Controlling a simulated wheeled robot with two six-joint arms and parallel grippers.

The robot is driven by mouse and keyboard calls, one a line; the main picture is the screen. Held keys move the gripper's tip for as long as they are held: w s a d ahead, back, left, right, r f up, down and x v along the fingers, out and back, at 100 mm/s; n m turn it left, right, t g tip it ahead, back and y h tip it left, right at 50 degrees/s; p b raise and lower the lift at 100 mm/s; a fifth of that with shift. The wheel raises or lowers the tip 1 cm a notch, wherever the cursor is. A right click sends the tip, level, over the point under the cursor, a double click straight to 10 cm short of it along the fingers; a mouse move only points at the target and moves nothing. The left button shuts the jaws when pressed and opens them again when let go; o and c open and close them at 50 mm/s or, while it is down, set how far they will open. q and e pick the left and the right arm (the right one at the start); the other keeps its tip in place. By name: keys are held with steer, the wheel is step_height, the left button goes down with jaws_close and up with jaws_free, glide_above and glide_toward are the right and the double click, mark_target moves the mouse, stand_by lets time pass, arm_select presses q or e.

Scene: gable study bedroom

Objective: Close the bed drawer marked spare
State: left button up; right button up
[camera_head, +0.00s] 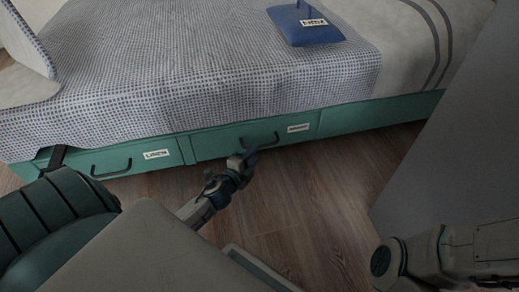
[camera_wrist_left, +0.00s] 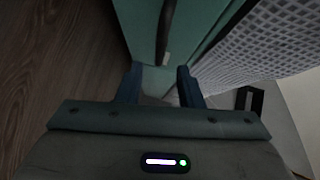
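The bed's green base has two drawer fronts in the head view. The left drawer (camera_head: 125,163) has a label that seems to read LINEN and a dark handle (camera_head: 111,170). The right drawer (camera_head: 220,143) has a dark handle (camera_head: 262,143) and a label (camera_head: 298,128) too small to read surely. My left gripper (camera_head: 246,158) is just in front of the right drawer, close to its handle; contact cannot be told. In the left wrist view its blue fingers (camera_wrist_left: 159,86) are apart with nothing between them. A green front (camera_wrist_left: 205,25) and dark handle (camera_wrist_left: 165,32) lie beyond. My right gripper is out of view.
A checked cover (camera_head: 200,70) hangs over the bed's edge above the drawers. A blue labelled item (camera_head: 305,32) lies on the bed. The wood floor (camera_head: 310,200) before the drawers is clear. A grey panel (camera_head: 450,130) stands on the right.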

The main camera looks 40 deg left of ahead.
arm_select(q)
steer(key=shift+s+d+r, duration=0.1)
steer(key=shift+s+r, duration=0.1)
steer(key=shift+s, duration=1)
